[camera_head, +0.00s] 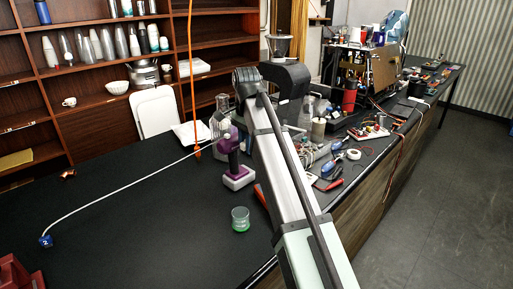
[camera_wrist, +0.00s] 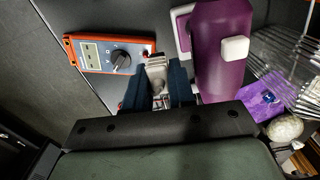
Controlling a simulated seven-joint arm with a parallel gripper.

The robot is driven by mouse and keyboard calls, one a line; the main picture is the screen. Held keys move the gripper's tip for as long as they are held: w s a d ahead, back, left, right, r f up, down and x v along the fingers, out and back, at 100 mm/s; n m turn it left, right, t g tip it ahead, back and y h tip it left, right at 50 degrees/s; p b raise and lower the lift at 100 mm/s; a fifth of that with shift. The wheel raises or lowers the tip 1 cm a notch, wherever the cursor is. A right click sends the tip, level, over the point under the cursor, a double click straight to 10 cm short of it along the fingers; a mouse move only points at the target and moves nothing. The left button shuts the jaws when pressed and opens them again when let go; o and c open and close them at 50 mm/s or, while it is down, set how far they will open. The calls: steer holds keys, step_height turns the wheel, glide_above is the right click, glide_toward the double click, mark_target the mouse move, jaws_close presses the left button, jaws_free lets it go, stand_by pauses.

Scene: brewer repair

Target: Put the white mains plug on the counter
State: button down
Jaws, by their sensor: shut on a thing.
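My gripper (camera_wrist: 158,82) shows in the wrist view with its dark blue fingers close together. They are shut on a small pale piece (camera_wrist: 156,66), which looks like the white mains plug; its shape is mostly hidden between the fingers. It is over the dark counter (camera_head: 130,245), between an orange multimeter and a purple tool; its height above the surface is unclear. In the head view my arm hides the gripper and the plug.
The purple tool (camera_head: 234,165) stands right of my gripper in the wrist view (camera_wrist: 222,50). The orange multimeter (camera_wrist: 108,53) lies to the left. A greenish glass (camera_head: 240,219) stands near the counter's front. Wire racks (camera_wrist: 290,65) are at right. The counter's left part is largely clear.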

steer(key=w+d+f, duration=0.3)
steer(key=w+d, duration=0.1)
steer(key=d, duration=0.2)
steer(key=w+d+f, duration=0.3)
steer(key=d, duration=0.4)
steer(key=shift+n, duration=0.4)
steer(key=shift+w+a+f, duration=0.1)
steer(key=shift+w+f, duration=0.05)
steer(key=shift+f, duration=2.4)
steer(key=shift+w+a+f, duration=0.1)
steer(key=shift+f, duration=2.4)
steer(key=shift+f, duration=0.1)
steer(key=c, duration=1)
jaws_free()
steer(key=shift+o, duration=0.2)
step_height(320, 180, up, 12)
steer(key=shift+d, duration=0.1)
